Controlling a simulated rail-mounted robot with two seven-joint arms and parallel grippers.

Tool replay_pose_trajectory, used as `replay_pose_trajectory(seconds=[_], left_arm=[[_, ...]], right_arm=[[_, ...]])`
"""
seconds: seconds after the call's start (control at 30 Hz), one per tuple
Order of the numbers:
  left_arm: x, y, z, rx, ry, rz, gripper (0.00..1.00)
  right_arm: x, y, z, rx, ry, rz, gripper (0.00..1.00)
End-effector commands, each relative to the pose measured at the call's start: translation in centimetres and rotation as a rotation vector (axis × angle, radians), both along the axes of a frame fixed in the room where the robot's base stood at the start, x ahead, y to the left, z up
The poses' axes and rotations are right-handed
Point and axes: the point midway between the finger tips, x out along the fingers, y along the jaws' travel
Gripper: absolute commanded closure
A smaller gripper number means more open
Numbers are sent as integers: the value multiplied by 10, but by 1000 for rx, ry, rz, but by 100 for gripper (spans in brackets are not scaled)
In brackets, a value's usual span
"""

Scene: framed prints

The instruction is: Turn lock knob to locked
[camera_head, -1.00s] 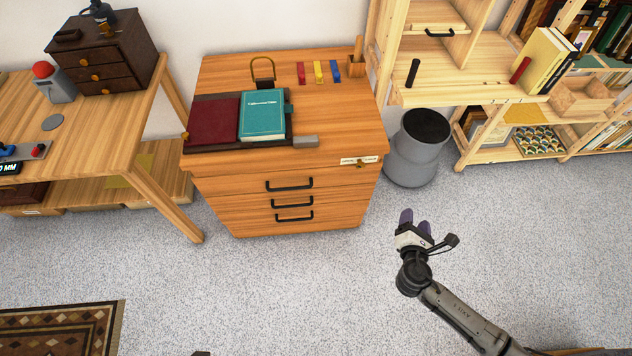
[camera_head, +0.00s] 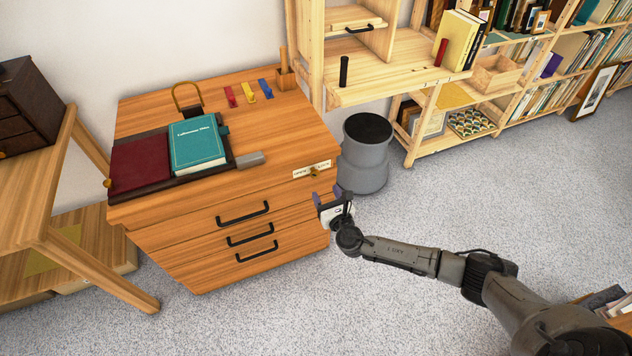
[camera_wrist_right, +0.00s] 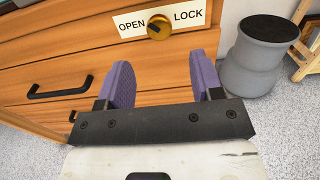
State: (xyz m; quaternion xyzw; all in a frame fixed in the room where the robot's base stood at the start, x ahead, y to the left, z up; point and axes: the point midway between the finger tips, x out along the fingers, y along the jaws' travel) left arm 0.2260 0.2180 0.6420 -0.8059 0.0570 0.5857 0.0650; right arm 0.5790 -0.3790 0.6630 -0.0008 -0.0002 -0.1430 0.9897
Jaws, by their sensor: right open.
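The brass lock knob (camera_head: 314,172) sits on a white label plate at the top right of the wooden drawer cabinet's front (camera_head: 190,235). In the right wrist view, the round knob (camera_wrist_right: 159,27) is between the words OPEN and LOCK on the plate (camera_wrist_right: 188,17). A dark slot or mark shows on its face, slanting towards the upper left. My right gripper (camera_head: 327,193) is open and empty, just below and in front of the knob. Its two purple fingers (camera_wrist_right: 163,82) stand apart, with the knob beyond their tips, untouched. My left gripper is not in view.
A grey bin (camera_head: 364,160) stands close to the cabinet's right side. The cabinet front has black drawer handles (camera_head: 243,214). A teal book (camera_head: 198,145) lies on top. A wooden shelf (camera_head: 385,68) stands behind the bin. The floor at right is open.

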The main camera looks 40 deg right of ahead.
Motion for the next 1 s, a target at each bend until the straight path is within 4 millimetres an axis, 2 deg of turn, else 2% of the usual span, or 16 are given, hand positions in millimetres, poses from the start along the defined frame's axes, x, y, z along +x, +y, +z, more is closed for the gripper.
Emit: replay_pose_trajectory(seconds=[0.03, 0.2, 0.4, 0.6, 0.93, 1.0], left_arm=[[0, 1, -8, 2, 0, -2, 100], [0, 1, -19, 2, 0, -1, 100], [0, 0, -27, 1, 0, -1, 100], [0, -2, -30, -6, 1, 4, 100], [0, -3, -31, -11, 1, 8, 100], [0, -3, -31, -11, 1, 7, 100]], right_arm=[[11, -3, -3, -1, -2, 0, 40], [37, -10, -3, 0, -1, 0, 40], [58, -17, -2, 1, 0, 0, 40], [68, -20, -1, 2, 2, 1, 40], [70, -20, -1, 2, 2, 1, 40], [70, -20, -1, 2, 2, 1, 46]])
